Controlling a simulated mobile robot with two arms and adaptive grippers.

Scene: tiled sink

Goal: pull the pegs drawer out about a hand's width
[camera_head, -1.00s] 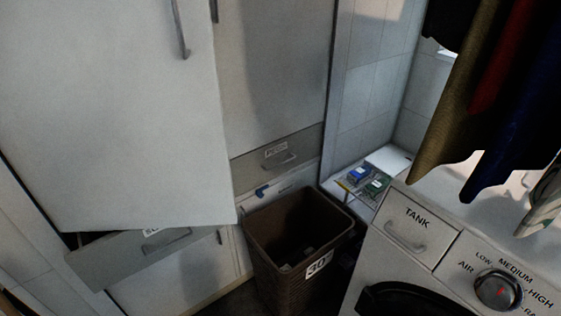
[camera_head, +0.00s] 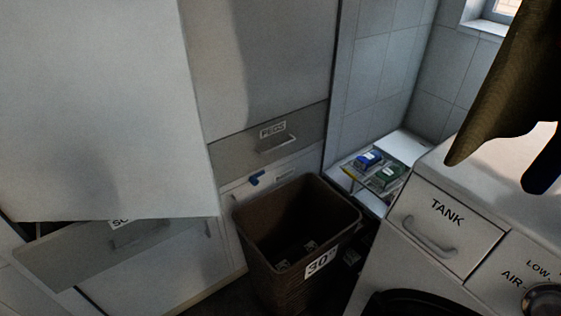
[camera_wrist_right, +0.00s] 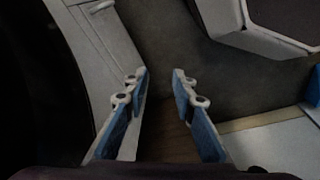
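The pegs drawer (camera_head: 270,140) is a grey front in the tall cabinet, with a "PEGS" label and a bar handle (camera_head: 279,142). It looks shut, flush with the cabinet face. No gripper shows in the head view. In the right wrist view my right gripper (camera_wrist_right: 160,78) has its two blue-padded fingers apart with nothing between them. Grey floor shows beyond the fingertips. My left gripper is in neither view.
A brown laundry basket (camera_head: 247,232) marked 30° stands below and in front of the drawer. A washing machine with a "TANK" drawer (camera_head: 443,228) is at right. Small boxes (camera_head: 388,175) sit on a low shelf.

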